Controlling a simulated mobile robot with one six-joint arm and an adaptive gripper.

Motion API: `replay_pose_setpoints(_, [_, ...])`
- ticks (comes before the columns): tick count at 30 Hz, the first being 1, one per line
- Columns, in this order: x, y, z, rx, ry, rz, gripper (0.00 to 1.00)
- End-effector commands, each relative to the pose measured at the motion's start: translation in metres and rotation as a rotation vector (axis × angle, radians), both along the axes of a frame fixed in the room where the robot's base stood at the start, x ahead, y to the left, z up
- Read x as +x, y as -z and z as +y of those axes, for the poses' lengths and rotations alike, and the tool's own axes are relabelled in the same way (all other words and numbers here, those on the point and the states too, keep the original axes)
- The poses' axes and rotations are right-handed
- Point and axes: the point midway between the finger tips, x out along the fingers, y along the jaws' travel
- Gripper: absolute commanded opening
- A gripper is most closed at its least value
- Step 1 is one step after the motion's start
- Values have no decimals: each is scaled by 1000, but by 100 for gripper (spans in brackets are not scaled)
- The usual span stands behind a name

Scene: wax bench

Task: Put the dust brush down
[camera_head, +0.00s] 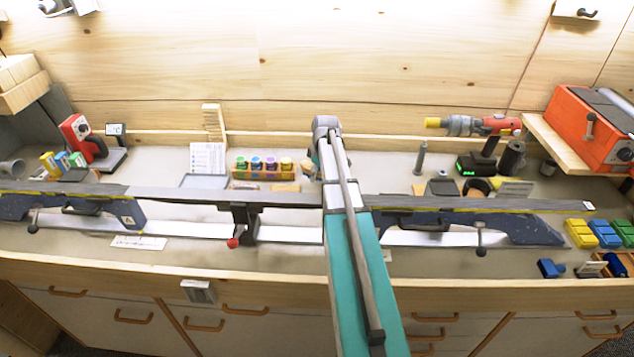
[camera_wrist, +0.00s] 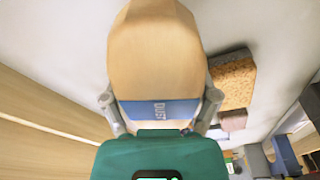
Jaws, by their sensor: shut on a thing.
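The dust brush (camera_wrist: 155,55) fills the upper middle of the wrist view, with a pale wooden body and a blue label reading DUST. My gripper (camera_wrist: 162,104) is shut on it, with one grey finger against each side. Its bristles are hidden, and I cannot tell whether it touches the bench. In the head view my arm hides most of the gripper and the brush, behind the ski (camera_head: 270,196) near the middle of the bench (camera_head: 390,163).
The ski lies across blue supports and a central vise (camera_head: 242,222). A rack of coloured jars (camera_head: 264,170) stands left of my arm. A cork block (camera_wrist: 224,80) lies right of the brush in the wrist view. A drill-like tool (camera_head: 470,125) and orange machine (camera_head: 590,130) stand right.

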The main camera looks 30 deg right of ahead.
Motion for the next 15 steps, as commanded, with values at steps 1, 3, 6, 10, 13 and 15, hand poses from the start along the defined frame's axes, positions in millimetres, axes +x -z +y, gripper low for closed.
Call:
replay_pose_setpoints(1, [0, 0, 0, 0, 0, 0, 39])
replay_pose_setpoints(3, [0, 1, 0, 0, 0, 0, 39])
replay_pose_setpoints(6, [2, 4, -2, 0, 0, 0, 39])
replay_pose_setpoints(10, [7, 13, -6, 0, 0, 0, 39])
replay_pose_setpoints(13, [7, 22, -5, 0, 0, 0, 39])
replay_pose_setpoints(15, [6, 28, -5, 0, 0, 0, 39])
